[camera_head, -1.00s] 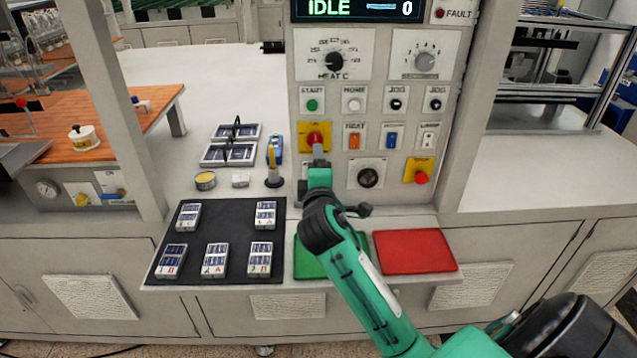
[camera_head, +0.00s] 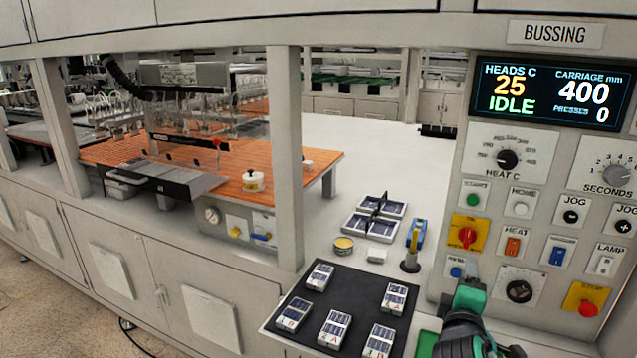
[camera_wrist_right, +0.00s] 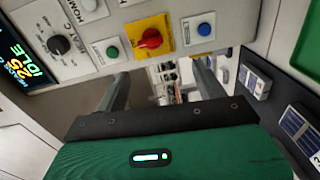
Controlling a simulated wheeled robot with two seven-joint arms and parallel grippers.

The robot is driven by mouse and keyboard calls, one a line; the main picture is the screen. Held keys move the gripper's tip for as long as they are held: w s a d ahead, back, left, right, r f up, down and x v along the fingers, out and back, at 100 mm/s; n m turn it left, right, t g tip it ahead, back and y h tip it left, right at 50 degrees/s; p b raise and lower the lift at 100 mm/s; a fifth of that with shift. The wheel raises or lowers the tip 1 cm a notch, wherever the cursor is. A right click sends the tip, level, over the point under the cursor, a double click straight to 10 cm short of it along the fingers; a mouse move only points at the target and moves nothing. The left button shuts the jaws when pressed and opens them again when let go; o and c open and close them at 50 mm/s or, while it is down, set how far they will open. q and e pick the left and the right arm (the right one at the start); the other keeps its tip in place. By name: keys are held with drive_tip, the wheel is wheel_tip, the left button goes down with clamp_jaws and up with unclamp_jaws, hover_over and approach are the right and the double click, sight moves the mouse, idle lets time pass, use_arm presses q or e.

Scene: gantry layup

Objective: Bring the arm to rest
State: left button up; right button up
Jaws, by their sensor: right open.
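My right arm, green with a black joint, comes in at the bottom of the head view, in front of the control panel (camera_head: 448,200). My right gripper (camera_wrist_right: 162,85) is open in the wrist view, with its two fingers spread and nothing between them. It faces the panel near the red rotary switch on a yellow plate (camera_wrist_right: 151,38) and the blue button (camera_wrist_right: 204,29). In the head view its fingers are hard to make out; the red switch (camera_head: 467,233) shows uncovered above the arm. My left gripper is not in view.
A black mat (camera_head: 331,313) with several small cell packs lies left of the arm. A green pad (camera_head: 427,344) is partly hidden by the arm. Behind stand a blue-and-yellow tool (camera_head: 413,245), a yellow tin (camera_head: 343,245) and a cell rack (camera_head: 375,217). The display (camera_head: 548,92) reads IDLE.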

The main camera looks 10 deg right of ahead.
drive_tip(key=s+a+f+m+g+y, duration=0.3)
drive_tip(key=s+a+f+g, duration=0.1)
drive_tip(key=s+f, duration=0.6)
drive_tip(key=s+a+f+m+g+y, duration=0.35)
drive_tip(key=s+f, duration=0.45)
drive_tip(key=f, duration=0.4)
drive_tip(key=s+a+f+m+g+y, duration=0.1)
drive_tip(key=s+a+f+g, duration=0.15)
drive_tip(key=s, duration=0.35)
drive_tip(key=s+a+f+m+g+y, duration=0.2)
drive_tip(key=s+a+f, duration=0.1)
drive_tip(key=s, duration=0.2)
wheel_tip(320, 180, down, 29)
drive_tip(key=s+d+f+g, duration=0.1)
drive_tip(key=s+d+f, duration=0.1)
drive_tip(key=s+f, duration=0.8)
drive_tip(key=s+d+f+g, duration=0.1)
drive_tip(key=s+f, duration=0.9)
drive_tip(key=shift+d+f+n, duration=0.35)
drive_tip(key=shift+d+f, duration=0.05)
